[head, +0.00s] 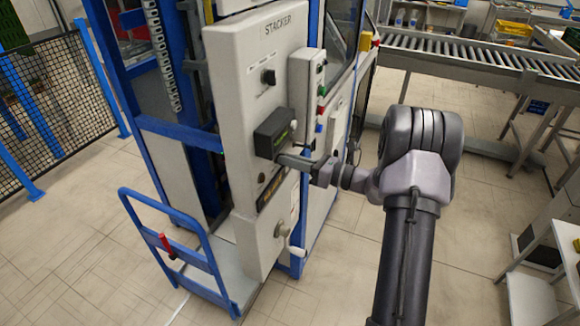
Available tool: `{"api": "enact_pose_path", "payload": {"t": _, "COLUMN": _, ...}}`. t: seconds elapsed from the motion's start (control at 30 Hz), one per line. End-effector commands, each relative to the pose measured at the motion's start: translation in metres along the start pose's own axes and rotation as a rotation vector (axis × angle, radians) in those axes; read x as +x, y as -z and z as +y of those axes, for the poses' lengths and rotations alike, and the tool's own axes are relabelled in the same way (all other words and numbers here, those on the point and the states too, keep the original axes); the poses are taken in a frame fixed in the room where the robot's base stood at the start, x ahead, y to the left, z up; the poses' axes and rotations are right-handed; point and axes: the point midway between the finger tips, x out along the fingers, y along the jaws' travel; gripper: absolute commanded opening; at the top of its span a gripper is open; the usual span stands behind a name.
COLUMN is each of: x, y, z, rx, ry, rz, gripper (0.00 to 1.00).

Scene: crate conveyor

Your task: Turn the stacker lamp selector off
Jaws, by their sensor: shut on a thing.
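The stacker panel (238,110) is a light grey upright box marked STACKER. A black knob (268,77) sits on its upper face, clear of my gripper. A dark box (274,134) juts out from the middle of the panel. My gripper (282,158) reaches the panel from the right, just below that dark box. Its jaws are shut on a small control there, which the fingers hide. I cannot read its label or tell its setting. A small round control (262,178) sits lower left of my fingertips.
A side box with coloured buttons (321,90) stands close right of the panel, above my wrist. A blue trolley (180,250) stands at lower left. A roller conveyor (480,60) runs behind at right. Open floor lies between.

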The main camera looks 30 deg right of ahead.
Motion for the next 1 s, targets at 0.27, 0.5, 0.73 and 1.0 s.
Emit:
{"api": "enact_pose_path", "payload": {"t": 0.27, "x": -0.0001, "y": 0.0052, "z": -0.0006, "rx": -0.263, "ry": 0.0, "rz": 0.001, "gripper": 0.0}}
{"api": "enact_pose_path", "payload": {"t": 0.5, "x": -0.0001, "y": 0.0062, "z": 0.0001, "rx": -0.49, "ry": 0.0, "rz": 0.0, "gripper": 0.0}}
{"api": "enact_pose_path", "payload": {"t": 0.73, "x": -0.0001, "y": 0.0064, "z": 0.0008, "rx": -0.692, "ry": 0.0, "rz": 0.0, "gripper": 0.0}}
{"api": "enact_pose_path", "payload": {"t": 1.0, "x": -0.0001, "y": 0.0057, "z": 0.0016, "rx": -0.873, "ry": 0.0, "rz": 0.001, "gripper": 0.0}}
